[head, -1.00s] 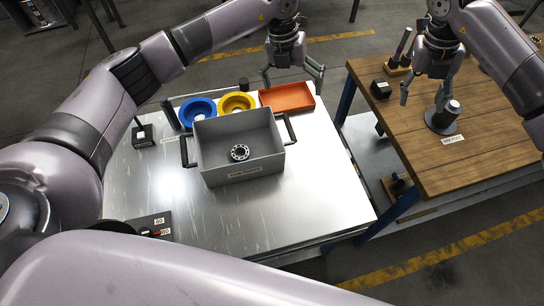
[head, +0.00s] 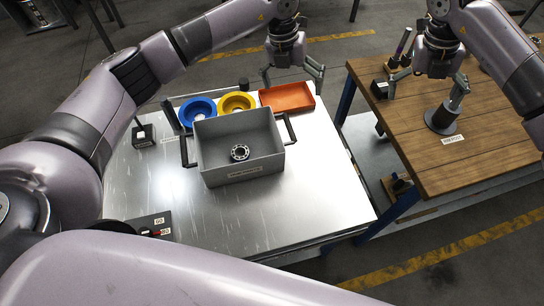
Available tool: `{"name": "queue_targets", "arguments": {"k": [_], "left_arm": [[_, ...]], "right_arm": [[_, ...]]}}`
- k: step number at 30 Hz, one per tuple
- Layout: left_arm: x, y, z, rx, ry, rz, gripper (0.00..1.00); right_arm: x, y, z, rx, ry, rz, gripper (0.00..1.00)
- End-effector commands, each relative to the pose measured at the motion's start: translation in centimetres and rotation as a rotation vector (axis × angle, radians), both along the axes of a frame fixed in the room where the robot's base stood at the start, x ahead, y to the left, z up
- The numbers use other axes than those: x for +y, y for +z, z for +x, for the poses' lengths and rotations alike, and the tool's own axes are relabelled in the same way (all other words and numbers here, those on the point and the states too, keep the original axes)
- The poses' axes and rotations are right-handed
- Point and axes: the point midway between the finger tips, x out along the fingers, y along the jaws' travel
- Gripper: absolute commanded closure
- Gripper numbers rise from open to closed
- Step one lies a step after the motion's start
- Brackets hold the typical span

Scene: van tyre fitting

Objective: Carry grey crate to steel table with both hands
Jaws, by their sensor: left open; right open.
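The grey crate (head: 238,178) stands upright on the steel table (head: 290,218), with a dark handle on its left and right sides. A ring-shaped bearing-like part (head: 240,153) lies inside it. My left gripper (head: 294,84) is open and empty, above the orange tray behind the crate, apart from the crate.
Blue (head: 197,110) and yellow (head: 237,102) bowls and an orange tray (head: 287,97) stand behind the crate. The steel table's front and right are clear. A gap separates the two tables.

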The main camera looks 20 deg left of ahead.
Motion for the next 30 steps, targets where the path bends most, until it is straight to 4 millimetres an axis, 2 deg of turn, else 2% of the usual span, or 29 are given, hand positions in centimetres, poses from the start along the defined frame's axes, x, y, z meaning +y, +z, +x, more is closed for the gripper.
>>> {"name": "queue_targets", "arguments": {"k": [15,30], "left_arm": [[0.0,0.0,0.0,0.0,0.0,0.0,0.0],[0.0,-0.4,0.0,0.0,0.0,0.0,0.0]], "right_arm": [[0.0,0.0,0.0,0.0,0.0,0.0,0.0],[-1.2,0.0,0.2,0.0,-0.001,0.0,0.0]]}}
